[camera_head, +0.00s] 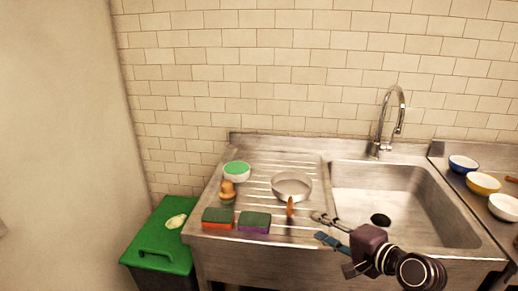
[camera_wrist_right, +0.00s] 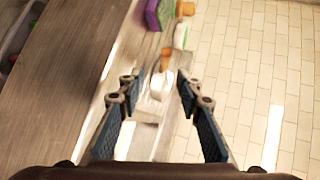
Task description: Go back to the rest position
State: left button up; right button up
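My right gripper (camera_head: 324,228) is over the front edge of the sink unit, between the drainboard and the basin. Its two fingers are spread, with nothing held between them; the right wrist view also shows the open fingers (camera_wrist_right: 157,80). A round metal pan (camera_head: 291,186) with an orange-brown handle (camera_head: 290,206) lies on the drainboard, left of the gripper and apart from it. My left gripper is not in view.
The drainboard (camera_head: 262,175) also holds an orange-green sponge (camera_head: 218,217), a purple-green sponge (camera_head: 254,222), a brown wooden object (camera_head: 228,190) and a green-and-white bowl (camera_head: 237,171). A green-lidded bin (camera_head: 150,255) stands left. The sink basin (camera_head: 390,195) is empty. Bowls (camera_head: 483,183) stand right.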

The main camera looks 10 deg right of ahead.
jog(key=s+a+f+n+g+h, duration=0.1)
jog(key=s+a+f+n+g, duration=0.2)
jog(key=s+f, duration=0.45)
jog(key=s+a+f+n+g+h, duration=0.1)
jog(key=s+f+n+g+h, duration=0.1)
jog(key=s+f+n, duration=0.45)
jog(key=s+f+n+g+h, duration=0.1)
jog(key=s+f+n+g, duration=0.2)
jog(key=s, duration=0.6)
jog(key=s+f+n+g+h, duration=0.25)
jog(key=s+f, duration=0.25)
jog(key=s, duration=0.4)
notch_tip(320, 180, down, 25)
jog(key=s, duration=0.1)
jog(key=s+d+f+g, duration=0.1)
jog(key=s+d+f, duration=0.2)
jog(key=s+f, duration=1.3)
jog(key=shift+s+d+f+y, duration=0.2)
jog(key=shift+s+f+y, duration=0.15)
jog(key=shift+s, duration=0.45)
jog(key=shift+g, duration=0.25)
